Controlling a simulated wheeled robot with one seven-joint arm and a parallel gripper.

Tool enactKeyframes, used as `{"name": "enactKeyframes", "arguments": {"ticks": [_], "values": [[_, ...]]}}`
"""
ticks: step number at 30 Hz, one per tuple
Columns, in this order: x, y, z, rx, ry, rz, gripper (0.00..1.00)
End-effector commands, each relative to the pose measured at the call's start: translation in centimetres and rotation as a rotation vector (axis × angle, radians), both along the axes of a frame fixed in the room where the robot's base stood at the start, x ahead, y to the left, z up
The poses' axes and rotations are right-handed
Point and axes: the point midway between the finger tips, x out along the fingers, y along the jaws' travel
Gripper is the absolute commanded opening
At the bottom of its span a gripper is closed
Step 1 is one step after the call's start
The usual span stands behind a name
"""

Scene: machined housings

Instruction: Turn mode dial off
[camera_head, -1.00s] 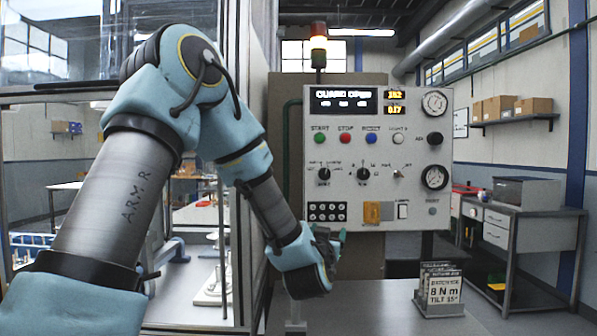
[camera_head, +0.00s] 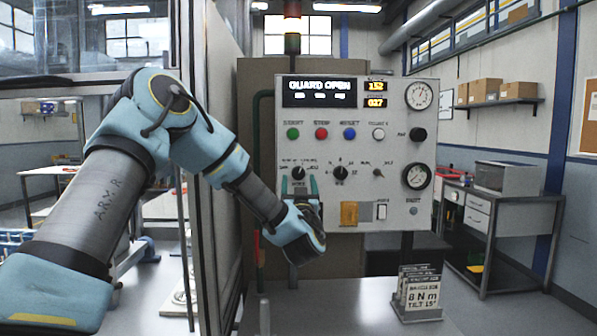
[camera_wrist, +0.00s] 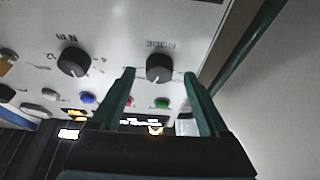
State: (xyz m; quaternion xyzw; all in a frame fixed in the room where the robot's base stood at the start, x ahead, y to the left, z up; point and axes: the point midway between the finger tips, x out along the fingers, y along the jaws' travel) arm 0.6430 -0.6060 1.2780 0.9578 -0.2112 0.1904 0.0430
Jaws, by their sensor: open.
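The mode dial (camera_head: 298,173) is a black round knob at the left of the white control panel's dial row. In the wrist view the mode dial (camera_wrist: 160,67) appears with its MODE lettering upside down. My gripper (camera_head: 299,184) is just below the dial in the head view, its green fingers pointing up towards the panel. In the wrist view my gripper (camera_wrist: 160,75) is open and empty, with one finger on each side of the dial. I cannot tell whether the fingers touch it or how deep they reach.
The panel (camera_head: 425,150) also carries a second dial (camera_head: 340,173), a small switch (camera_head: 378,172), coloured buttons (camera_head: 321,133) and gauges (camera_head: 419,95). Its display (camera_head: 319,91) reads GUARD OPEN. A sign stand (camera_head: 417,290) sits on the bench (camera_head: 350,300) below. A dark green pipe (camera_wrist: 240,55) runs beside the panel.

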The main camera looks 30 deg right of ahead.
Motion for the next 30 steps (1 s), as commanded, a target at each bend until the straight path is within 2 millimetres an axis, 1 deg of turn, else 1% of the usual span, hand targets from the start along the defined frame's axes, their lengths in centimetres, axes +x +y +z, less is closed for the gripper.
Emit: {"name": "enactKeyframes", "arguments": {"ticks": [1, 6, 14, 17, 30], "values": [[0.51, -0.21, 0.45, -0.001, 0.001, 0.001, 0.78], [1.33, -0.62, 0.66, 0.0, 0.0, 0.0, 0.78], [1.41, -0.68, 0.58, 0.001, -0.001, -0.001, 0.78], [1.4, -0.67, 0.59, 0.001, -0.001, -0.001, 0.69], [1.4, -0.65, 0.59, 0.001, -0.001, -0.001, 0.2]]}}
